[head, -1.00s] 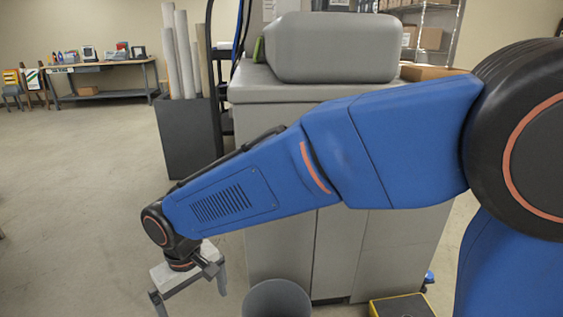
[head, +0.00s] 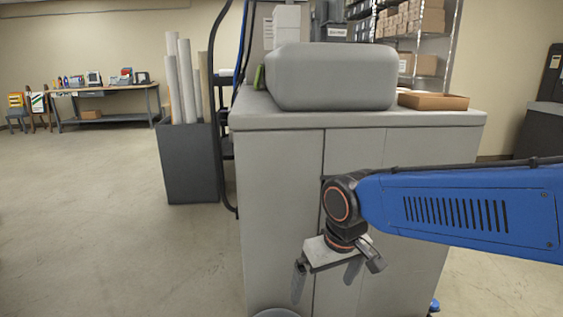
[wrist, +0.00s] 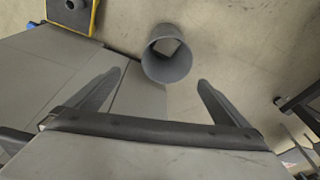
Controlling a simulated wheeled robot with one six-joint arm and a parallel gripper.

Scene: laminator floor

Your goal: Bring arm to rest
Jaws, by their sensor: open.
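My gripper (head: 326,280) points down in front of the grey cabinet in the head view, at the end of my blue arm. Its two fingers are spread apart with nothing between them. In the wrist view my gripper (wrist: 150,92) is also open and empty, with a grey bin (wrist: 168,55) on the floor beyond the fingertips.
The grey cabinet (head: 280,175) carries a grey rounded machine (head: 335,77) and a cardboard tray (head: 432,101). A dark bin (head: 188,165) of rolls stands left of it. A yellow-edged box (wrist: 72,12) lies near the grey bin. Open floor (head: 80,220) spreads at left.

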